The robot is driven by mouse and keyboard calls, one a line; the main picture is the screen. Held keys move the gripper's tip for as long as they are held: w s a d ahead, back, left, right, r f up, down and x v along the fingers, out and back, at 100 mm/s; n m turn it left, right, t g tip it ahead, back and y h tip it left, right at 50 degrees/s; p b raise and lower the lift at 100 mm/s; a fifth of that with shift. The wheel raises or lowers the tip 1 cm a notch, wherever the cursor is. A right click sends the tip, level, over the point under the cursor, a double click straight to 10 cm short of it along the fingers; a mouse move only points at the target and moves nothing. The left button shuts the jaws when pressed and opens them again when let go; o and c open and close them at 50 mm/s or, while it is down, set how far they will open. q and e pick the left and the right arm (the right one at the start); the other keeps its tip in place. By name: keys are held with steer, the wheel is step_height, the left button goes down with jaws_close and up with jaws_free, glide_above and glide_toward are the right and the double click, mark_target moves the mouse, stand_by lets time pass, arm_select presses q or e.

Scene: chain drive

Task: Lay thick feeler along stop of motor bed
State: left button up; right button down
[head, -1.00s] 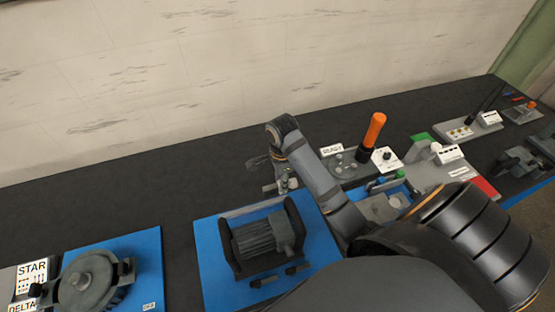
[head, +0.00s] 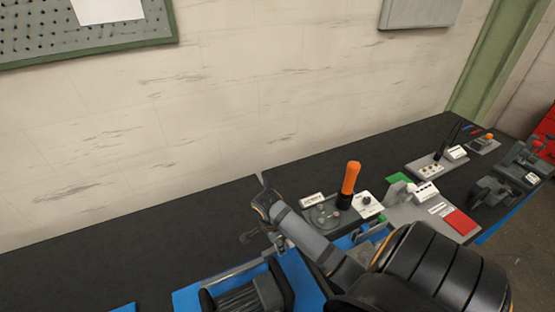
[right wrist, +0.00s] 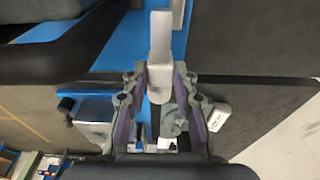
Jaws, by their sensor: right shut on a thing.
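The motor (head: 252,296) sits in its dark bed on a blue base (head: 187,298) at the bottom of the head view, cut off by the frame edge. A pale grey bar (head: 232,271) runs along the back of the blue base; I cannot tell whether it is the stop. My right gripper (head: 279,244) is behind the motor's right side, small and partly hidden by its own arm. In the right wrist view, the right gripper (right wrist: 160,92) is shut on a flat light-grey strip, the feeler (right wrist: 160,42), which sticks out past the fingertips. Its contact with the stop cannot be made out. My left gripper is out of view.
Right of my arm stand an orange-handled tool (head: 350,180), a READY sign (head: 312,200) and a grey plate with a red patch (head: 461,222). Further right are dark fixtures (head: 495,193). The black bench top is clear at left, up to the wall.

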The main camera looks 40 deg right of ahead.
step_height(320, 180, down, 3)
steer(key=shift+a+r+b, duration=0.15)
steer(key=shift+r+b, duration=0.05)
steer(key=shift+b, duration=0.2)
steer(key=shift+f+b, duration=0.35)
steer(key=shift+f, duration=1)
steer(key=c, duration=1)
jaws_free()
steer(key=r, duration=0.5)
steer(key=a+r, duration=0.1)
steer(key=r, duration=0.1)
steer(key=shift+w+r, duration=0.1)
steer(key=shift+r, duration=0.15)
